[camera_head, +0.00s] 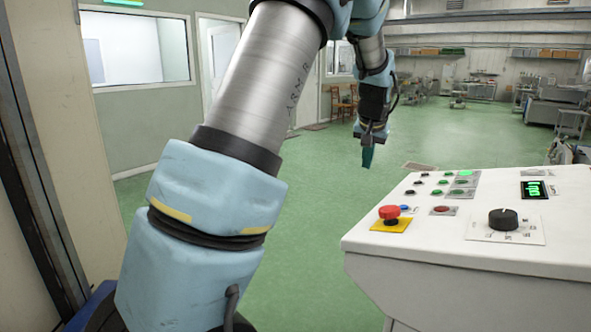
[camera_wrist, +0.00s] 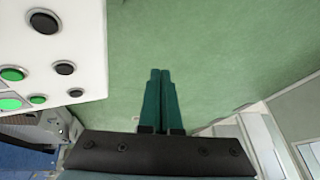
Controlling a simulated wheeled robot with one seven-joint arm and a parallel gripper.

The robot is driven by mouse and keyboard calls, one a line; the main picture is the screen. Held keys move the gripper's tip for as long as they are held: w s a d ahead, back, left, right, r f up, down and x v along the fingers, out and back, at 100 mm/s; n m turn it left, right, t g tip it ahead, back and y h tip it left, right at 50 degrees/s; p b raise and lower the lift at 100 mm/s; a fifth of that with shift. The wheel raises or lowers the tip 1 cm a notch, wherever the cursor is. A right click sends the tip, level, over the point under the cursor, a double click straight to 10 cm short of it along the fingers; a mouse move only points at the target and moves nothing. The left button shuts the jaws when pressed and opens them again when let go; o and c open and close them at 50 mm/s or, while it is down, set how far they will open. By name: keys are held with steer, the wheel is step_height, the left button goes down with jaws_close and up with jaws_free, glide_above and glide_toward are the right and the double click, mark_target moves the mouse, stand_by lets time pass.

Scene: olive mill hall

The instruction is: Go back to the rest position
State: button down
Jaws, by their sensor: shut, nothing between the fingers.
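My gripper (camera_head: 368,157) hangs from my raised arm in the head view, fingers pointing down, to the left of the control console and apart from it. In the wrist view the two green fingers of my gripper (camera_wrist: 160,75) lie side by side, shut, with nothing between them. Green floor shows beyond the fingertips.
A white control console (camera_head: 450,248) stands at the right with a red emergency button (camera_head: 389,212), a black knob (camera_head: 503,219), a green display (camera_head: 534,189) and several push buttons. Its edge shows in the wrist view (camera_wrist: 88,60). Green floor is open behind; chairs (camera_head: 342,103) stand farther back.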

steer(key=s+a+f+n+g, duration=0.1)
steer(key=s+a+f, duration=0.1)
steer(key=s+a, duration=0.5)
steer(key=s+a+f+n+g, duration=0.1)
steer(key=s+a+f+n, duration=0.15)
steer(key=a, duration=0.75)
steer(key=s+a+f, duration=0.2)
steer(key=s+a, duration=0.3)
steer(key=s, duration=0.2)
steer(key=s+a+f+n+g, duration=0.1)
steer(key=s+a+f, duration=0.1)
steer(key=s+a, duration=0.3)
steer(key=s, duration=0.3)
steer(key=shift+f+y, duration=0.3)
steer(key=shift+y, duration=0.1)
